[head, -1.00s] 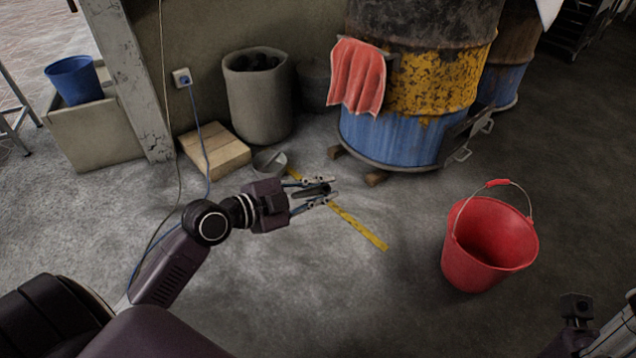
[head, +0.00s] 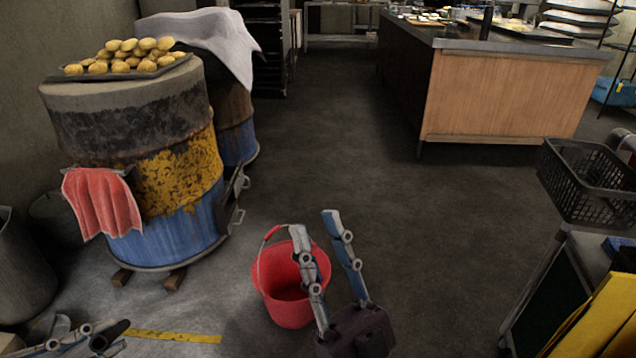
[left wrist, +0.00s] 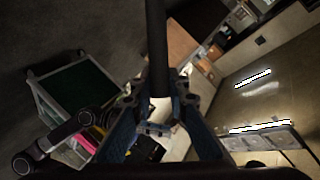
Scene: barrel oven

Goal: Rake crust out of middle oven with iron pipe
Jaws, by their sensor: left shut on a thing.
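The dark iron pipe (left wrist: 156,50) stands between the fingers of my left gripper (left wrist: 158,112) in the left wrist view. In the head view my left gripper (head: 92,338) is at the bottom left edge, shut on the pipe (head: 108,336), whose end shows. A barrel oven (head: 175,180), black, yellow and blue, stands at the left, with a second barrel (head: 236,125) behind it. I cannot tell which is the middle oven. No crust is visible, and the oven insides are hidden. My right gripper (head: 315,224) is open and empty, pointing up in front of a red bucket.
The red bucket (head: 286,292) stands on the floor right of the front barrel. A red cloth (head: 102,203) hangs on that barrel, and a tray of buns (head: 125,66) lies on top. A black basket (head: 590,182) is at the right. The middle floor is clear.

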